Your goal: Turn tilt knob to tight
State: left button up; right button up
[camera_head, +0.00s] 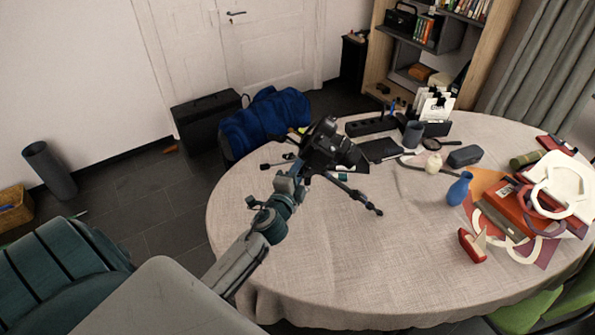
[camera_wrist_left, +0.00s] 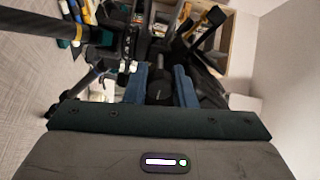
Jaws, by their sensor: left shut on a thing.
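A small black tripod (camera_head: 355,196) stands on the round table, its dark legs spread over the cloth. A black head or camera (camera_head: 325,145) sits on top of it. My left gripper (camera_head: 299,173) reaches in from the left and meets the tripod just below that top part. In the left wrist view, the two blue fingers of my left gripper (camera_wrist_left: 160,88) close around a dark round knob (camera_wrist_left: 159,92). A lever or handle (camera_wrist_left: 203,28) shows beyond them. The knob's markings are too dark to read, and in the head view the gripper hides it. My right gripper is not in view.
The round table (camera_head: 320,270) is bare at its front. A blue vase (camera_head: 459,188), a red stapler-like object (camera_head: 472,245) and a pile of papers and rings lie to the right. A black organizer (camera_head: 371,125) stands behind the tripod. A green chair (camera_head: 60,262) is at left.

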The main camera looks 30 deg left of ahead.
pick_arm(q)
jog(key=o, duration=1)
jog(key=shift+s, duration=0.1)
jog(key=b+v, duration=0.3)
jog(key=v, duration=0.7)
jog(key=shift+s+b, duration=0.3)
jog(key=shift+b, duration=0.1)
